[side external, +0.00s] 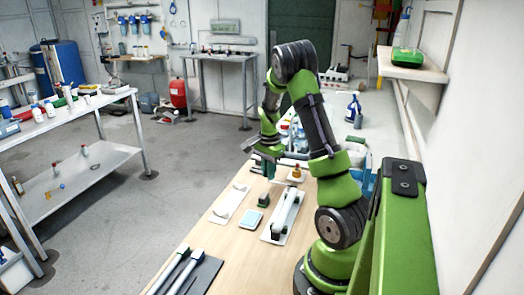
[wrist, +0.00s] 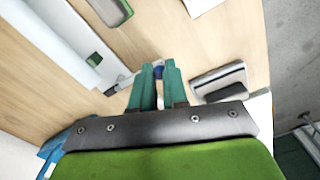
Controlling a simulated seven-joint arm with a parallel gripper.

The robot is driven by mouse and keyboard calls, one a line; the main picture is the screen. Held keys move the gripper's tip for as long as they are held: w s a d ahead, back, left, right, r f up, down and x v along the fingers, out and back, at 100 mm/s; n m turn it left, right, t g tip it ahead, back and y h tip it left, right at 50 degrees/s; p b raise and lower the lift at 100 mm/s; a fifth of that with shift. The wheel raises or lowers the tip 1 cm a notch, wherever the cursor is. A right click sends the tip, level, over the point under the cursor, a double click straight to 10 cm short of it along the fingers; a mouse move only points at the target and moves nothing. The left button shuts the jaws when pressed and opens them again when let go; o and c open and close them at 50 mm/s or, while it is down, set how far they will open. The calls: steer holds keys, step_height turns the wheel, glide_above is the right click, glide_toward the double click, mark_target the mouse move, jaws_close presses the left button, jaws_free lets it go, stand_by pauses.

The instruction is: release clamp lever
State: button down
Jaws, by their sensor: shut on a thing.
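My gripper (wrist: 158,72) has its teal fingers close together in the wrist view, pinched on a small part with a blue end (wrist: 158,71). A thin pale bar (wrist: 127,82) runs left from the fingertips, low over the wooden bench. It looks like the clamp lever, but the fingers hide where it joins the blue part, so I cannot be sure. In the side external view my gripper (side external: 268,170) points down at the far end of the bench. The held part is too small to make out there.
The wooden bench (side external: 222,243) carries a long white device (side external: 285,214), a light blue pad (side external: 253,222) and a small orange-and-white bottle (side external: 297,172). In the wrist view a grey-edged block (wrist: 218,80) lies close right of the fingers. Bare wood shows ahead of them.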

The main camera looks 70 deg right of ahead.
stand_by(0.3)
steer(key=c, duration=1.1)
jaws_free()
step_height(320, 180, up, 17)
steer(key=w+a+r+n+t, duration=0.1)
steer(key=w+a+n+t, duration=0.1)
steer(key=a+n, duration=0.6)
steer(key=w+a+n+t, duration=0.1)
steer(key=a+n+t, duration=0.15)
steer(key=a, duration=0.95)
steer(key=s+a+n+t, duration=0.1)
steer(key=a+n, duration=0.1)
steer(key=a, duration=0.3)
steer(key=s+a+r+n+y, duration=0.1)
steer(key=s+a+n, duration=0.1)
steer(key=a, duration=0.3)
steer(key=s+a+r+n+t+y, duration=0.1)
steer(key=s+a+n, duration=0.1)
steer(key=a+n, duration=0.2)
steer(key=shift+s+a+r+t, duration=0.1)
steer(key=shift+s+a+t, duration=0.1)
steer(key=shift+a, duration=0.2)
steer(key=shift+s+a+t, duration=0.1)
steer(key=shift+a+t, duration=0.05)
steer(key=shift+a, duration=0.2)
